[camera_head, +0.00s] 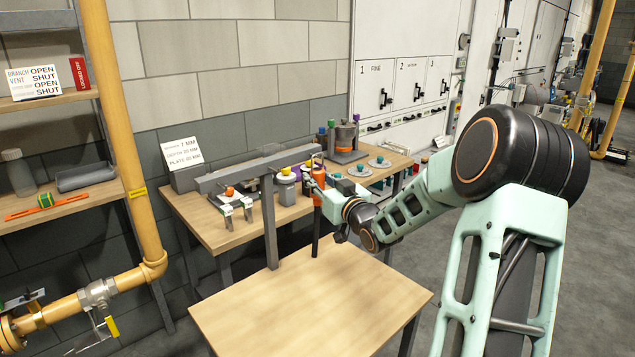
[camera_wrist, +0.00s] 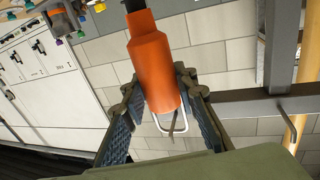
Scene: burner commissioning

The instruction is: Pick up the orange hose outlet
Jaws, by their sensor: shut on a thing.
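The orange hose outlet (camera_head: 317,197) is upright at the right end of a grey overhead bar, with a dark hose or stem running down from it. In the wrist view the outlet (camera_wrist: 155,62) is a smooth orange cylinder with a narrower neck and a metal wire loop (camera_wrist: 176,124) at one end. My gripper (camera_wrist: 157,88) has its two dark fingers on either side of the orange body and is shut on it. In the head view my gripper (camera_head: 326,192) partly overlaps the outlet. I cannot tell whether the loop still touches a hook.
The grey bar (camera_head: 240,172) stands on a post (camera_head: 269,225) beside a bare wooden table (camera_head: 310,305). Behind is a workbench (camera_head: 225,232) with several knobs, fittings and a sign (camera_head: 182,153). A yellow pipe (camera_head: 125,140) and shelves stand left. White cabinets (camera_head: 400,65) line the back.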

